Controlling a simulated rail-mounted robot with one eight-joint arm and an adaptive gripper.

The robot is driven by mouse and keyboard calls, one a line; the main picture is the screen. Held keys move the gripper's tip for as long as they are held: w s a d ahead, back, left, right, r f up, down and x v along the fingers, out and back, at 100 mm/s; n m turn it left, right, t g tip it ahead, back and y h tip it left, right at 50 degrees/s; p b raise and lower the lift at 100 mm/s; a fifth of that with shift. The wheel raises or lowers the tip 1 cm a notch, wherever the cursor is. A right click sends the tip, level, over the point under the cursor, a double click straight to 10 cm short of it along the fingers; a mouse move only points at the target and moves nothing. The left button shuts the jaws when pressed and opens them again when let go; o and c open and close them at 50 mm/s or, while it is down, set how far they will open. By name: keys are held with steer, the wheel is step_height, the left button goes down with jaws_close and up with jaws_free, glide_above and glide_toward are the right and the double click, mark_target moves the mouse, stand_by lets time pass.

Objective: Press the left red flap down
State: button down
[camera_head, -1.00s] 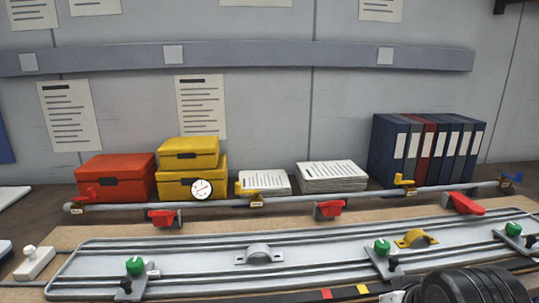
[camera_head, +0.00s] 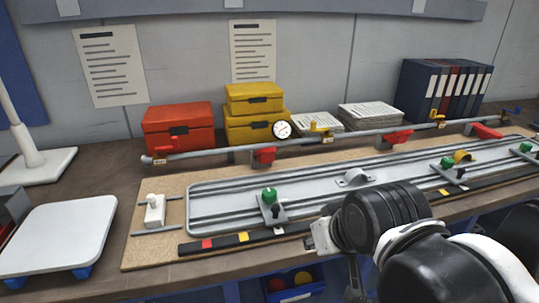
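Three red flaps sit in a row below the grey pipe on the board. The left red flap (camera_head: 264,156) is in front of the yellow boxes, the middle red flap (camera_head: 397,138) is right of it and the right red flap (camera_head: 487,131) is farthest right. The left flap sticks out toward the front; its exact tilt is hard to tell. My gripper (camera_head: 324,236) is at the lower middle, in front of the board and well apart from the left flap. My black wrist hides most of it, and its fingers cannot be made out.
A grey railed plate (camera_head: 225,200) with green knobs (camera_head: 269,194) lies between my gripper and the flaps. A grey pipe (camera_head: 215,149) with red and yellow clips runs behind. Red box (camera_head: 178,130), yellow boxes (camera_head: 255,129) and binders stand at the back. A white-topped platform (camera_head: 60,235) stands left.

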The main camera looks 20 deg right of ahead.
steer(key=shift+a, duration=0.4)
steer(key=shift+d, duration=0.15)
